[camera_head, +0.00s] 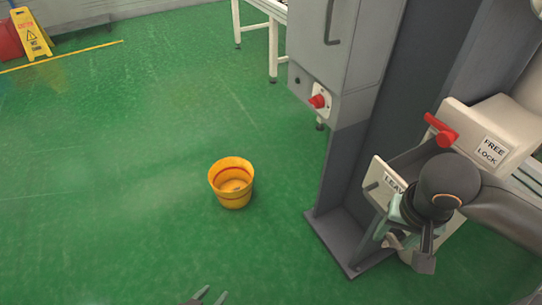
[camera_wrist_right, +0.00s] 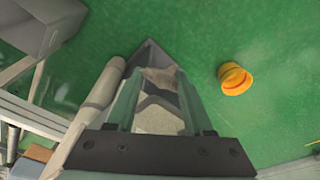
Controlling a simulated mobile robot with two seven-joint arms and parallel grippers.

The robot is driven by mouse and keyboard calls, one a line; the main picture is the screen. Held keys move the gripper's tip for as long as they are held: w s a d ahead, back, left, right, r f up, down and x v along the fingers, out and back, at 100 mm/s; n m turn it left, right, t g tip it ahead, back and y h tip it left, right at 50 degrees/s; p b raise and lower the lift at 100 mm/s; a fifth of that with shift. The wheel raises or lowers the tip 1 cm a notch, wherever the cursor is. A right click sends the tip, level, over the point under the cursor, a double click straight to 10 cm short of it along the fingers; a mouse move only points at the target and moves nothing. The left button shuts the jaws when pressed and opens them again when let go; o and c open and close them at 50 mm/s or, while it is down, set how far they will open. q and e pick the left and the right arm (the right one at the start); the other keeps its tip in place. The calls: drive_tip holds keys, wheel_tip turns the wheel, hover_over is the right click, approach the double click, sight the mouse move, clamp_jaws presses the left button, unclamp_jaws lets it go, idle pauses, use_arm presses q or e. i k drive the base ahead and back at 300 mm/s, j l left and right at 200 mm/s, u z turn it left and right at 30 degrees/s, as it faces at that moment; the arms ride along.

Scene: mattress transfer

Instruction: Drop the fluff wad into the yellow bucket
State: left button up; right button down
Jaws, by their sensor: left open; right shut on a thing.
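The yellow bucket (camera_head: 231,193) stands upright on the green floor, left of the machine. It also shows in the right wrist view (camera_wrist_right: 234,79), to the right of the fingers. My right gripper (camera_head: 398,240) is beside the machine, to the right of the bucket and apart from it. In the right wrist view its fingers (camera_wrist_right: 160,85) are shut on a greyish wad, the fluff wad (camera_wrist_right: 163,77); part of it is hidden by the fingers. My left gripper (camera_head: 207,296) is open at the bottom edge, only its fingertips showing.
The grey machine column (camera_head: 345,190) stands between the bucket and my right arm. A white panel with a red lever (camera_head: 441,129) is close to that arm. A yellow caution sign (camera_head: 32,35) stands far left. The floor around the bucket is clear.

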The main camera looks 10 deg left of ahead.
sight(239, 203)
drive_tip(key=u, duration=0.95)
drive_tip(key=i+u, duration=0.1)
drive_tip(key=u, duration=0.8)
drive_tip(key=i+u, duration=0.1)
drive_tip(key=u, duration=0.85)
drive_tip(key=i+l+u, duration=0.1)
drive_tip(key=u, duration=0.85)
drive_tip(key=l+u, duration=0.45)
drive_tip(key=l, duration=1.55)
drive_tip(key=l+z, duration=0.1)
drive_tip(key=z, duration=0.35)
drive_tip(key=l+z, duration=0.15)
drive_tip(key=z, duration=0.25)
drive_tip(key=i+z, duration=0.1)
drive_tip(key=z, duration=0.35)
drive_tip(key=l+z, duration=0.15)
drive_tip(key=z, duration=0.25)
drive_tip(key=i+z, duration=0.1)
drive_tip(key=z, duration=0.35)
